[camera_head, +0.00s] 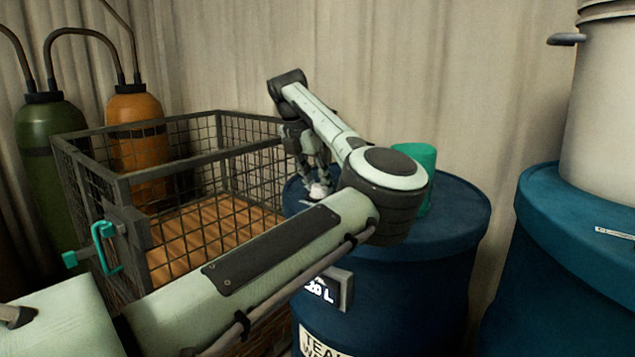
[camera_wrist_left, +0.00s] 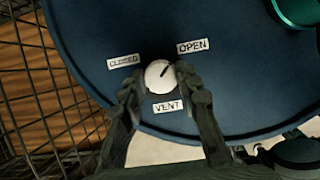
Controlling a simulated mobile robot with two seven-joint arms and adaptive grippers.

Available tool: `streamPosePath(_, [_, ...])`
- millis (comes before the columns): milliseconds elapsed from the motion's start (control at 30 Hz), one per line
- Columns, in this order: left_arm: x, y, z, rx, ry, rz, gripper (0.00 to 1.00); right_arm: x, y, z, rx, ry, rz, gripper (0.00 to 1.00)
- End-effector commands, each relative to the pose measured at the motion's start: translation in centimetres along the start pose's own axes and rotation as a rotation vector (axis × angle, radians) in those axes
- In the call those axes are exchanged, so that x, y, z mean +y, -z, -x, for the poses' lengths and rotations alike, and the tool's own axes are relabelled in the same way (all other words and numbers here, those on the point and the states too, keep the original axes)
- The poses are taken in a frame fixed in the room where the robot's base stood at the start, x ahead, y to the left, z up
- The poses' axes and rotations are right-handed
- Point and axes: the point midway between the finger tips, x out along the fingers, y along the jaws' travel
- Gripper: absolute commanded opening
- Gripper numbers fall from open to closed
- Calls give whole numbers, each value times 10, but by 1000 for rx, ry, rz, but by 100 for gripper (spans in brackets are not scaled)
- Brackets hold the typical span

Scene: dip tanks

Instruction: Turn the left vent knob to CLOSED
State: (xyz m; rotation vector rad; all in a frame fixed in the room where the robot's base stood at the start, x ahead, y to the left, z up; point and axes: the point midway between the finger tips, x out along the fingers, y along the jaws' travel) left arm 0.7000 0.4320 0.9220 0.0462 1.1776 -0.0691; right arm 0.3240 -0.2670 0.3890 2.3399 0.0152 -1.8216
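The left vent knob (camera_wrist_left: 159,75) is a small round white knob on the dark blue drum lid (camera_wrist_left: 100,38). Its dark pointer mark points up and right, toward the OPEN label (camera_wrist_left: 193,46). The CLOSED label (camera_wrist_left: 123,61) is at its upper left and the VENT label (camera_wrist_left: 168,106) below it. My left gripper (camera_wrist_left: 160,76) has one finger on each side of the knob, very close to it. I cannot tell whether the fingers touch it. In the head view my left gripper (camera_head: 318,182) points down at the lid, with the knob partly showing at its fingertips. My right gripper is not in view.
A wire basket (camera_head: 218,152) stands left of the blue drum (camera_head: 455,222), with green (camera_head: 45,145) and orange (camera_head: 137,135) cylinders behind. A green cup-like object (camera_head: 425,160) stands on the lid. Another blue drum (camera_head: 560,270) bears a pale vessel (camera_head: 600,110) at right.

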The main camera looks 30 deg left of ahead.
Motion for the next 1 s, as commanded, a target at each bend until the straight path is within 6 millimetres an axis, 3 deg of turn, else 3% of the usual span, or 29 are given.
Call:
streamPosePath(100, [0, 0, 0, 0, 0, 0, 3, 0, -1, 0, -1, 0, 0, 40])
streamPosePath(467, [-1, 0, -1, -1, -22, 54, 3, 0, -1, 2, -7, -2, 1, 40])
streamPosePath(800, [-2, 0, -1, -2, -119, 283, 3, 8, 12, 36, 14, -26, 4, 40])
streamPosePath(1000, [-4, -1, 0, -1, -191, 458, 3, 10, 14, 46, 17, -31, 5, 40])
